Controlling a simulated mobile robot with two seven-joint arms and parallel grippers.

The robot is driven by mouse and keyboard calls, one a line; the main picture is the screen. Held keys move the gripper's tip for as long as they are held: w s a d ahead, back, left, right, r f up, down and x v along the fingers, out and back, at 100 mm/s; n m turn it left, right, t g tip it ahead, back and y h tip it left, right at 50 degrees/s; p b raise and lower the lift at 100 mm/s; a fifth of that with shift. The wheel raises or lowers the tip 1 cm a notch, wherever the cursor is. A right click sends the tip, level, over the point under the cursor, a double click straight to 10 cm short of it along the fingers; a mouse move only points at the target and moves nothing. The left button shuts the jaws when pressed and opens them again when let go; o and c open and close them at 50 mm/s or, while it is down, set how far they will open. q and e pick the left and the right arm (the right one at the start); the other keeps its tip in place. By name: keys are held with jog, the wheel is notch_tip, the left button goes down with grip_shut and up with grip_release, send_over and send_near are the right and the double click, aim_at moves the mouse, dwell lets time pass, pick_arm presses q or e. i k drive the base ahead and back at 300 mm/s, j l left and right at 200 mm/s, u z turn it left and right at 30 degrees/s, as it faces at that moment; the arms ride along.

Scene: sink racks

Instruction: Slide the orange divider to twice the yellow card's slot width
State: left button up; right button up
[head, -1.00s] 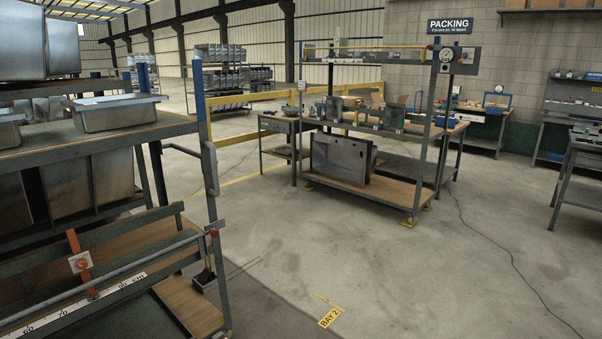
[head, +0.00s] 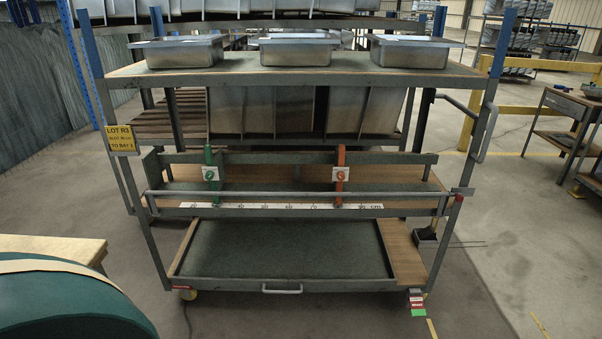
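The orange divider (head: 340,177) stands upright on the middle shelf of the rack, right of centre, against a white ruler strip (head: 270,206) with cm marks. A green divider (head: 213,174) stands to its left on the same rail (head: 300,193). Each divider carries a white plate with a round knob. The yellow card (head: 122,139) hangs on the rack's left post; it reads "LOT R3", a small middle line that I cannot read surely, and "TO BAY" with a blurred number. Neither of my grippers is in view.
Several metal pans (head: 300,50) stand on the top shelf (head: 290,76). The lower shelf has an empty green mat (head: 280,248) and a front handle. A green round object (head: 60,300) and a wooden-topped surface (head: 55,247) are at the left front. Open floor (head: 500,270) lies to the right.

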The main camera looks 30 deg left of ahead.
aim_at(340, 156)
jog(key=u, duration=2.15)
jog(key=z, duration=1.3)
jog(key=i+l, duration=0.2)
jog(key=l, duration=0.15)
jog(key=i+l+u, duration=0.2)
jog(key=i+l, duration=0.15)
jog(key=l, duration=0.3)
jog(key=i+l, duration=0.15)
jog(key=l, duration=0.25)
jog(key=i+l+u, duration=0.1)
jog(key=l, duration=0.25)
jog(key=i, duration=0.1)
